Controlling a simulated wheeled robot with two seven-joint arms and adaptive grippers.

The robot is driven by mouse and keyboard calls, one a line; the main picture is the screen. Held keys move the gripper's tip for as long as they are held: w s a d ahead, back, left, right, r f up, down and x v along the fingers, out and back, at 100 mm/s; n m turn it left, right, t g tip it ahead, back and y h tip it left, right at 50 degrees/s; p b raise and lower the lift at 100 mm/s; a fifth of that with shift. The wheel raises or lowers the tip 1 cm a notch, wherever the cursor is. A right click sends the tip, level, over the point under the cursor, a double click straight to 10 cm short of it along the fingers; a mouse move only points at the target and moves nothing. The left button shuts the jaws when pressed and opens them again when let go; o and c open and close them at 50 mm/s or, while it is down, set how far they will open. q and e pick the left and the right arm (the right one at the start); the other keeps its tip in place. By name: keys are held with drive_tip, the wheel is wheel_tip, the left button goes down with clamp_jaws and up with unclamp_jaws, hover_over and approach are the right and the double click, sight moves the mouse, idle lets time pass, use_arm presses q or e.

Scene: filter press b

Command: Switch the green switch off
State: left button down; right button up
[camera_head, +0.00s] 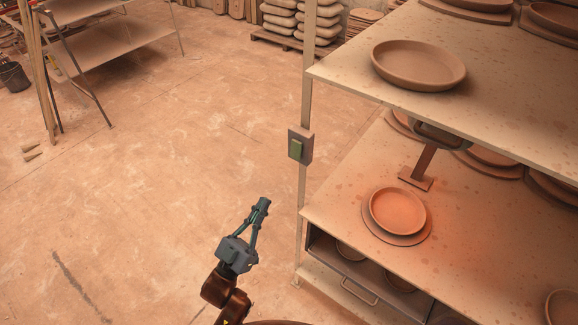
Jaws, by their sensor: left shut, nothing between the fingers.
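The green switch (297,149) is a green rocker in a grey box (307,147) fixed to the upright post at the front left corner of the shelf. Whether its rocker is tipped to on or off is too small to tell. My left gripper (264,202) is below and to the left of the switch, apart from it. Its fingers are closed together, empty, and point up and slightly right. My right gripper is not in view.
The metal shelf (340,205) with clay plates and a bowl (418,64) fills the right side. A lamp-like fixture (440,135) hangs under its upper board, and reddish light falls below. A drawer (358,290) sits under the lower board. Open floor (150,190) lies left of the post.

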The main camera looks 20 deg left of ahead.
use_arm(q)
approach(296, 153)
wheel_tip(296, 153, up, 4)
drive_tip(key=shift+w+d+f, duration=0.1)
drive_tip(key=shift+w+d, duration=0.2)
drive_tip(key=shift+w, duration=0.45)
drive_tip(key=shift+w+d+f, duration=0.1)
drive_tip(key=shift+w+d, duration=0.2)
drive_tip(key=shift+w, duration=0.4)
drive_tip(key=shift+w+d, duration=0.25)
drive_tip(key=shift+w, duration=0.5)
